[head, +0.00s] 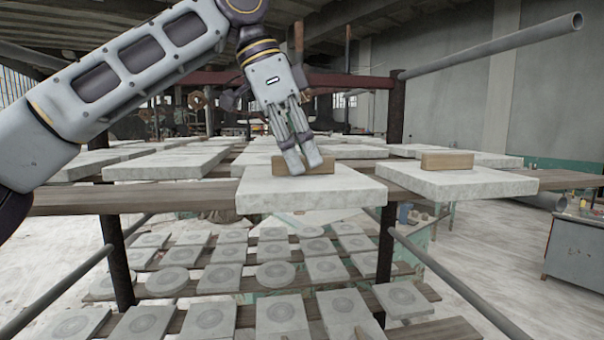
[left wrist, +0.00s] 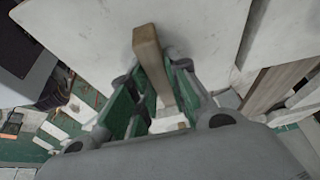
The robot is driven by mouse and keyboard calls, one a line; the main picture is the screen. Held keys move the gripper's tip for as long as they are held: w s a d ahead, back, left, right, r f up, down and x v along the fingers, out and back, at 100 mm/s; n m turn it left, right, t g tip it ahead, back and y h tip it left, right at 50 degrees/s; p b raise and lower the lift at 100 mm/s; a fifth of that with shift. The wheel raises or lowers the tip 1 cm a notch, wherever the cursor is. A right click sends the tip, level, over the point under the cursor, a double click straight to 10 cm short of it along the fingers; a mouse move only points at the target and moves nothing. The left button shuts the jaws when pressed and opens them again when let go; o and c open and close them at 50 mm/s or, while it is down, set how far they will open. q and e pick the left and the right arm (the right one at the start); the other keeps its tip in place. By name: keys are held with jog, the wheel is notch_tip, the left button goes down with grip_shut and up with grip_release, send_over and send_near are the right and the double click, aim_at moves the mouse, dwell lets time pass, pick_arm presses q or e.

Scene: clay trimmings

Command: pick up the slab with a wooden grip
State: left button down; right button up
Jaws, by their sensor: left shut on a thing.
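A pale grey slab with a wooden grip (head: 310,190) lies on the front of the upper rack. Its wooden grip (head: 322,165) is a light brown block on top. My left gripper (head: 304,162) comes down from above and is shut on this grip. In the left wrist view the grip (left wrist: 147,45) runs between the green-lined fingers (left wrist: 145,100), with the slab's pale top (left wrist: 200,25) around it. A second slab (head: 450,183) with a wooden grip (head: 447,160) lies to the right, apart from the gripper. My right gripper is out of view.
Several plain slabs (head: 165,165) lie close behind and to the left on the wooden boards (head: 180,195). Dark posts (head: 118,262) hold the rack. Lower shelves carry several tiles (head: 281,312). A grey pipe (head: 490,48) juts out at upper right.

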pick_arm(q)
jog(key=shift+r, duration=0.1)
jog(key=shift+w+r, duration=0.15)
jog(key=shift+r, duration=0.6)
notch_tip(320, 180, up, 8)
jog(key=shift+r, duration=0.2)
dwell(0.3)
jog(key=shift+f, duration=0.1)
dwell(0.8)
